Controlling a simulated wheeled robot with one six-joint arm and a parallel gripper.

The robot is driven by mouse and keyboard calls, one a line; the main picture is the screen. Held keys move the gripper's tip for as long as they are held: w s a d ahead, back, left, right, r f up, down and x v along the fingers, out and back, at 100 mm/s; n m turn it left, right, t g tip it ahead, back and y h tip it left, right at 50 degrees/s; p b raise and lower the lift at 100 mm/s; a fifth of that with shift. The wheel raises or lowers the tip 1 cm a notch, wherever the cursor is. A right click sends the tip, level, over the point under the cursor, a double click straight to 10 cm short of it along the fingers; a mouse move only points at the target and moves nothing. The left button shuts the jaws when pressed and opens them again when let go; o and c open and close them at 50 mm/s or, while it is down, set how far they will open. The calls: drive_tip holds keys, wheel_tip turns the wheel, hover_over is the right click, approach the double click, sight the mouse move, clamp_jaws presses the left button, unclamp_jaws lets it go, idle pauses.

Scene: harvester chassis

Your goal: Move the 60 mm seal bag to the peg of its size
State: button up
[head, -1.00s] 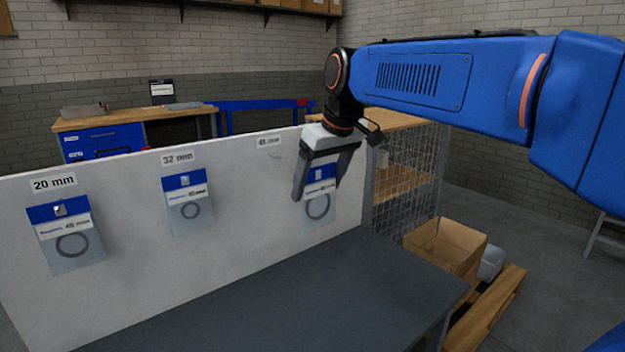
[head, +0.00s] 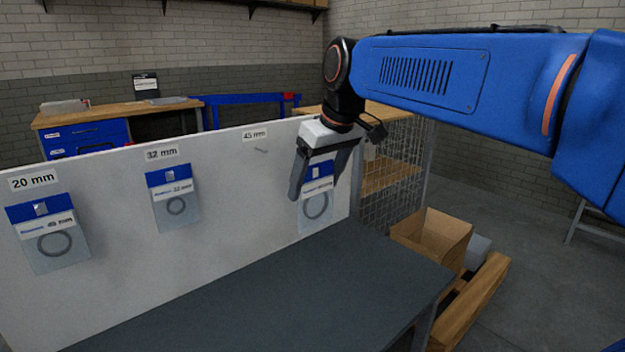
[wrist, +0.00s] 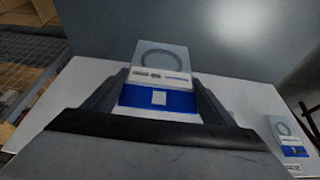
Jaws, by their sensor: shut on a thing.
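My gripper (head: 325,180) is at the right end of the white board, its fingers on both sides of a seal bag (head: 316,212) with a blue header and a large ring. In the wrist view the bag (wrist: 160,62) sits between the fingers, held by its blue header. Its size print is too small to read. Any peg or label behind my gripper is hidden. The peg (head: 261,150) under the 45 mm label (head: 254,134) is empty.
The white board (head: 240,200) stands behind a dark table top (head: 270,290). A bag (head: 50,235) reading 45 mm hangs under the 20 mm label (head: 34,181). Another bag (head: 175,200) hangs under the 32 mm label (head: 162,153). A mesh cage (head: 395,170) stands behind the right end.

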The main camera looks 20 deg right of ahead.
drive_tip(key=shift+s+d, duration=0.2)
drive_tip(key=shift+s, duration=0.5)
drive_tip(key=shift+s+d, duration=0.2)
drive_tip(key=shift+s, duration=0.5)
drive_tip(key=shift+s+d, duration=0.2)
drive_tip(key=shift+s, duration=0.5)
